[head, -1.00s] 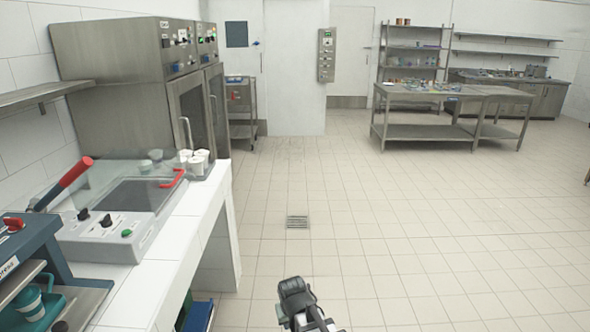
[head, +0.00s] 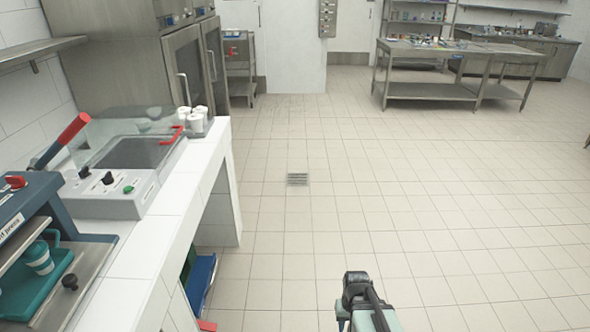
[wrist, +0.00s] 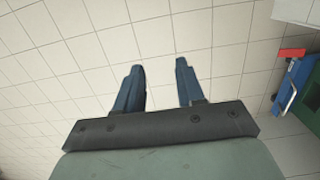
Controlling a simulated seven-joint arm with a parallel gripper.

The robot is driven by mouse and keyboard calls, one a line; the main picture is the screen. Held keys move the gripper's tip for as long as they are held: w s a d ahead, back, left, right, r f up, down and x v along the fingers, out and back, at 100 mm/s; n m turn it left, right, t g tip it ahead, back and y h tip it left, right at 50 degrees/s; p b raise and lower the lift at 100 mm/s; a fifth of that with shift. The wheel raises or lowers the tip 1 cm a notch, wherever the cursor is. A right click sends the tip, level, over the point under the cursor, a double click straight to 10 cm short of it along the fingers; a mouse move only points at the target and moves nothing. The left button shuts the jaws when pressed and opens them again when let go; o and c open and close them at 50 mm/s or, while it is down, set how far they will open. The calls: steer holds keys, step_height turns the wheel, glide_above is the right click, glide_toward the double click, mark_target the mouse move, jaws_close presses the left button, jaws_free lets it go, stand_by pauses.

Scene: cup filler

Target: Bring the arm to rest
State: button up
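My gripper (wrist: 160,85) shows in the wrist view with its two dark blue fingers apart and nothing between them. Only floor tiles lie beyond the fingertips. In the head view my arm shows at the bottom, right of the middle, over open floor and apart from the counter. The fingers cannot be made out in the head view.
A white tiled counter (head: 185,200) on the left carries a grey machine (head: 110,190) with a red-handled lever. White cups (head: 195,122) stand at its far end. Blue and green items (head: 200,280) sit beneath it. A steel table (head: 425,90) stands far off. The middle floor is clear.

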steer(key=s+f+g, duration=0.3)
steer(key=s+f, duration=0.5)
steer(key=s, duration=0.5)
steer(key=s+f+g, duration=0.3)
steer(key=s+f, duration=0.5)
steer(key=s, duration=0.5)
steer(key=shift+s+f, duration=0.3)
